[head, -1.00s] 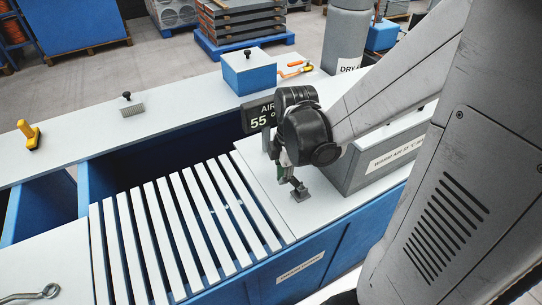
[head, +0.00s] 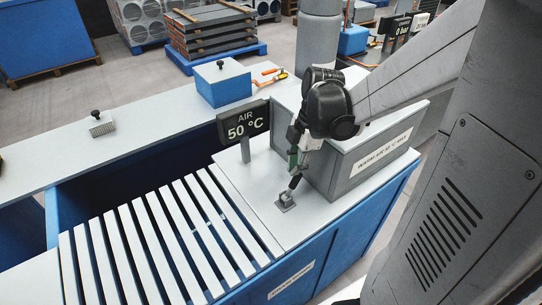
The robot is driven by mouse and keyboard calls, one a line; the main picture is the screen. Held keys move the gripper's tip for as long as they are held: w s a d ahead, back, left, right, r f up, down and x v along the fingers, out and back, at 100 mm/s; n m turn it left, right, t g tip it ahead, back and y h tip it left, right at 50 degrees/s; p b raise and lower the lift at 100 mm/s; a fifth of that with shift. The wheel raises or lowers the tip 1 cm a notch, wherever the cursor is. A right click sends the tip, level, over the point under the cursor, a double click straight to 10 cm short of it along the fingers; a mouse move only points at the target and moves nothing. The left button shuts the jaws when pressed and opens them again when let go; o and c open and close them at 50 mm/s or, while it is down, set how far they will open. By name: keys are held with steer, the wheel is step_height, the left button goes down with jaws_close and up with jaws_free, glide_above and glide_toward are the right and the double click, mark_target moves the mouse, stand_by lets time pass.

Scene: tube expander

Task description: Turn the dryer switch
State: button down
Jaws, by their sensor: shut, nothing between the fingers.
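The switch (head: 286,204) is a small grey plate with a raised piece, mounted on the white top in front of the grey dryer box (head: 350,165). The box carries a label that seems to read "WARM AIR 50 °C MAX". My gripper (head: 293,186) points down from the arm, with its fingers shut just above the switch. The fingertips are at or very near the raised piece; I cannot tell whether they touch it. The fingers partly cover the switch. The black air display (head: 244,125) left of my gripper reads "AIR 50 °C".
A white slatted rack (head: 150,225) lies left of the switch. A blue box with a black knob (head: 224,85) and an orange-handled tool (head: 278,76) stand on the back ledge. A grey cylinder (head: 318,40) stands behind my arm. The white top around the switch is clear.

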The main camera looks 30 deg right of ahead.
steer(key=shift+w+d+f+b, duration=0.1)
steer(key=shift+d+f+b, duration=0.15)
steer(key=shift+d, duration=0.25)
steer(key=shift+d+f+b, duration=0.15)
steer(key=shift+d+b, duration=0.15)
steer(key=shift+d, duration=0.3)
steer(key=shift+d+f, duration=0.15)
steer(key=shift+d, duration=0.15)
